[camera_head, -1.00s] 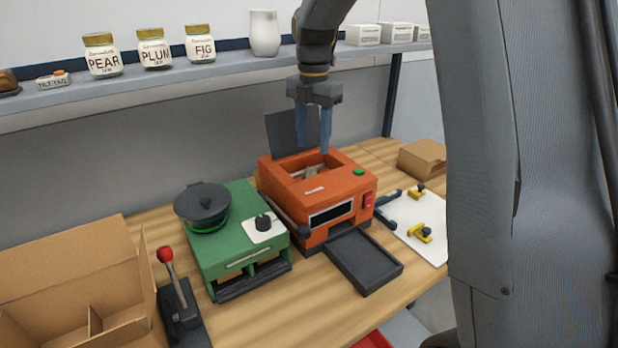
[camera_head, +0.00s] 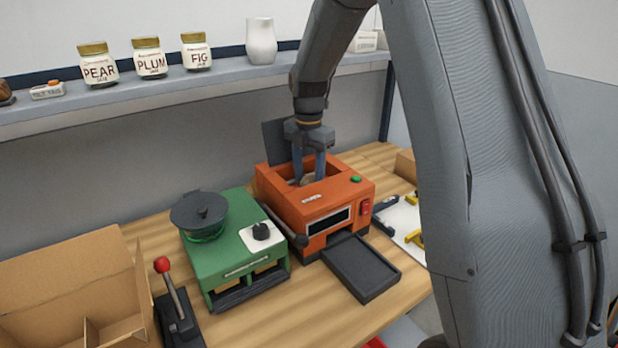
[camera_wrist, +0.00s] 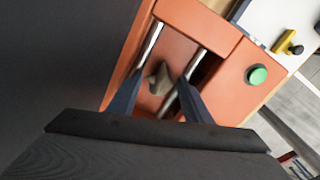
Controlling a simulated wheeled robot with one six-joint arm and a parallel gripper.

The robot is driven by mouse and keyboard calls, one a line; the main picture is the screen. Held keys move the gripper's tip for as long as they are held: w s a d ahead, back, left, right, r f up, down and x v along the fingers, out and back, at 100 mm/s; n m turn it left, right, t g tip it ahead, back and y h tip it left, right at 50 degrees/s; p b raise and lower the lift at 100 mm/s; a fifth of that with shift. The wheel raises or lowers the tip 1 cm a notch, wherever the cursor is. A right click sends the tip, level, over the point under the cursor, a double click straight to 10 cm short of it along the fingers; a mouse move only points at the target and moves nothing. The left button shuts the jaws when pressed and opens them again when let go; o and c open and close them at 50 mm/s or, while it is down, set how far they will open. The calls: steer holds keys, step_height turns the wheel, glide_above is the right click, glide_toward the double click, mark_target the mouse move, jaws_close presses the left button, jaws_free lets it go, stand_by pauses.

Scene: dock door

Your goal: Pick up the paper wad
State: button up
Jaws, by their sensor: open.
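The paper wad (camera_wrist: 160,79) is a small, crumpled beige lump inside the open top of the orange machine (camera_head: 335,190). In the wrist view it lies between two metal rods, in the gap between my fingers. My gripper (camera_head: 308,180) points down into the machine's opening, its blue-grey fingers apart on either side of the wad. In the wrist view the fingers (camera_wrist: 155,100) show open, with no clear contact on the wad. In the head view the wad is mostly hidden by the fingers and the machine's wall.
The machine's dark lid (camera_head: 275,140) stands raised behind the opening. A green machine (camera_head: 225,255) with a black pot stands to the left, and a dark tray (camera_head: 362,268) sits in front. A shelf (camera_head: 150,95) with jars runs behind. A green button (camera_wrist: 258,75) is close by.

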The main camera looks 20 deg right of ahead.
steer(key=shift+f, duration=0.25)
steer(key=c, duration=0.8)
steer(key=shift+r+b, duration=0.2)
steer(key=shift+b, duration=0.1)
